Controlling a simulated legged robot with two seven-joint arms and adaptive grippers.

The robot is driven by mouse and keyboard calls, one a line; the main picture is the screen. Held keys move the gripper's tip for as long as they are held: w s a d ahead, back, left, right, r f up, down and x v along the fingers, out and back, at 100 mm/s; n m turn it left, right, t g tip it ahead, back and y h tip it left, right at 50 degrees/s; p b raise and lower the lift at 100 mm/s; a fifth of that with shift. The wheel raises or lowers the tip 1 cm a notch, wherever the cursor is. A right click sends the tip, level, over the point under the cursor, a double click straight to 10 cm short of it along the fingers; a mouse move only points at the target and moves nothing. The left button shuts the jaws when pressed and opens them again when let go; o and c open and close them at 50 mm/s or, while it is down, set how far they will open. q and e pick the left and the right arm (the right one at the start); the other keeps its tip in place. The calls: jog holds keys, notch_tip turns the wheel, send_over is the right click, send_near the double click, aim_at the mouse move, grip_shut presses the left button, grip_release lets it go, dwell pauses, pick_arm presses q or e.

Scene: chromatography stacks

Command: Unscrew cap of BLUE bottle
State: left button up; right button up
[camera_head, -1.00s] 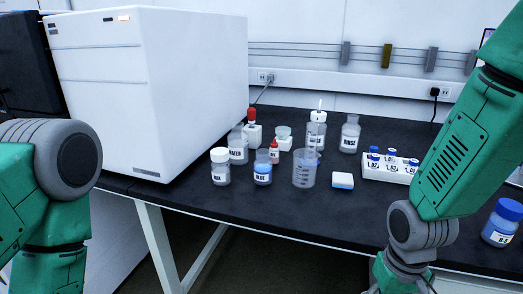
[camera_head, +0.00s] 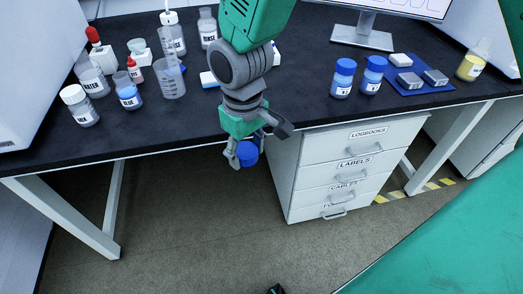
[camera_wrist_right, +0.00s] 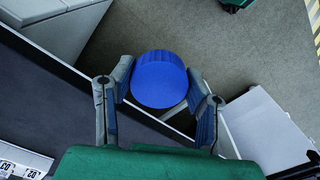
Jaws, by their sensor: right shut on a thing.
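The BLUE-labelled bottle (camera_head: 128,93) stands upright on the black bench in the head view, among other labware. It holds blue liquid, and I see no blue cap on its top. My right gripper (camera_head: 245,150) hangs past the bench's front edge, right of the bottle and well apart from it. It is shut on a round blue cap (camera_head: 247,153). In the wrist view the cap (camera_wrist_right: 159,80) sits between the two fingers of the right gripper (camera_wrist_right: 159,88), its flat face toward the camera. My left gripper is not in view.
A white-capped bottle (camera_head: 79,105), a beaker (camera_head: 171,82) and several other bottles stand around the BLUE bottle. Two blue-capped bottles (camera_head: 342,78) (camera_head: 372,74) stand farther right. A drawer cabinet (camera_head: 345,165) is under the bench, right of my gripper. Open floor (camera_head: 200,220) lies below.

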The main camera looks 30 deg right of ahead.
jog(key=w+a+r+n, duration=0.3)
jog(key=a+r+n, duration=0.3)
jog(key=a, duration=0.4)
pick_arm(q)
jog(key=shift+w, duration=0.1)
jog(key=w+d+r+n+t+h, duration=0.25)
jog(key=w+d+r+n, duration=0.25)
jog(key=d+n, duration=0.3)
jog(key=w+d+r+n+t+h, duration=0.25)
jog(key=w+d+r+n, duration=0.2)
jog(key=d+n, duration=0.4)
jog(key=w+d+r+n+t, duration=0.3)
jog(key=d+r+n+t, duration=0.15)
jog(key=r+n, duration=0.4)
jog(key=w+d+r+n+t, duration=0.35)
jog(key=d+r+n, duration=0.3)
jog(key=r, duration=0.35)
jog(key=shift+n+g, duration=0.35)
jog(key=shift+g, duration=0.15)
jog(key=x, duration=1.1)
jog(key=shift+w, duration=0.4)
pick_arm(e)
jog(key=w+a+f+n, duration=0.4)
jog(key=a, duration=0.1)
jog(key=shift+w+a, duration=0.15)
jog(key=shift+a, duration=0.15)
